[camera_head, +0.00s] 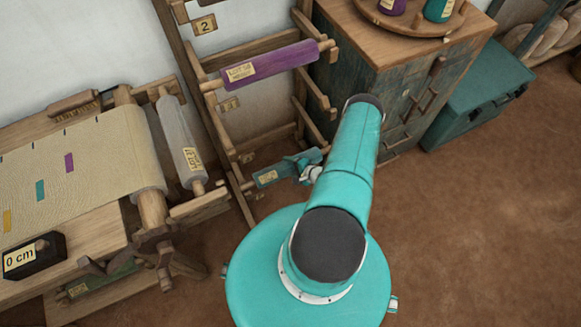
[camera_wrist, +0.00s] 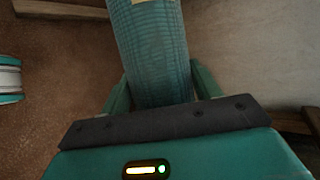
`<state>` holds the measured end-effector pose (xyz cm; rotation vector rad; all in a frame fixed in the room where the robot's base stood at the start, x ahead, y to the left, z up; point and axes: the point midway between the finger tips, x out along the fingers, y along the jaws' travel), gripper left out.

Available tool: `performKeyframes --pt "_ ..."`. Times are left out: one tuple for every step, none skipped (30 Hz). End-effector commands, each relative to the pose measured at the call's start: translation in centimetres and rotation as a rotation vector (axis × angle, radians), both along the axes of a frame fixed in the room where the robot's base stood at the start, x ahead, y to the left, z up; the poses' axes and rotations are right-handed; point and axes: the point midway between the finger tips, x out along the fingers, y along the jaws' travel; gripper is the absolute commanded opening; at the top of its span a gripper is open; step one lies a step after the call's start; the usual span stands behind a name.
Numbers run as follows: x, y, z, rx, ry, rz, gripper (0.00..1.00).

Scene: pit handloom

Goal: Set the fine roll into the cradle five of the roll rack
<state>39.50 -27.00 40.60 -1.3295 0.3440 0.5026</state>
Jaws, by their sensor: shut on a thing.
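A teal roll (camera_head: 270,176) with a small pale label, too small to read, lies low beside the wooden roll rack (camera_head: 207,88). My gripper (camera_head: 308,168) is shut on this roll near its right end. In the wrist view, the ribbed teal roll (camera_wrist: 150,45) runs up between the two fingers of my gripper (camera_wrist: 160,85). The rack has plates, one reading 2 (camera_head: 204,25) and a lower, unclear one (camera_head: 229,105). I cannot read a plate for cradle five. I cannot tell whether the roll touches the lower rack arms.
A purple roll (camera_head: 270,62) lies across higher rack arms. A grey roll (camera_head: 178,135) rests beside the loom cloth (camera_head: 75,165) on the left. A wooden cabinet (camera_head: 358,50) stands right of the rack, with a teal chest (camera_head: 478,100) beyond. Brown floor (camera_head: 490,230) is clear at right.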

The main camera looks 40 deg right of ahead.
Motion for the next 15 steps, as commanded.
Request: performKeyframes --pt "0.05 0.00 -0.07 0.000 -0.002 0.000 0.18" --pt "-0.02 0.03 -0.14 0.000 0.000 0.000 0.66" --pt "-0.02 0.03 -0.13 0.000 0.000 0.000 0.74" --pt "-0.02 0.02 -0.12 0.000 0.000 0.000 0.80" --pt "-0.02 0.02 -0.11 0.000 0.000 0.000 0.84" --pt "-0.02 0.02 -0.10 0.000 0.000 0.000 0.84" --pt "-0.02 0.02 -0.10 0.000 0.000 0.000 0.84" --pt "-0.02 0.02 -0.10 0.000 0.000 0.000 0.84" --pt "-0.02 0.02 -0.10 0.000 0.000 0.000 0.84" --pt "-0.01 0.02 -0.10 0.000 0.000 0.000 0.84" --pt "-0.01 0.02 -0.10 0.000 0.000 0.000 0.84" --pt "-0.01 0.02 -0.10 0.000 0.000 0.000 0.84" --pt "-0.01 0.01 -0.05 0.000 0.000 0.000 0.84" --pt "0.00 0.00 0.01 0.000 0.000 0.000 0.84" --pt "-0.09 -0.04 0.13 0.000 0.000 0.000 0.84"
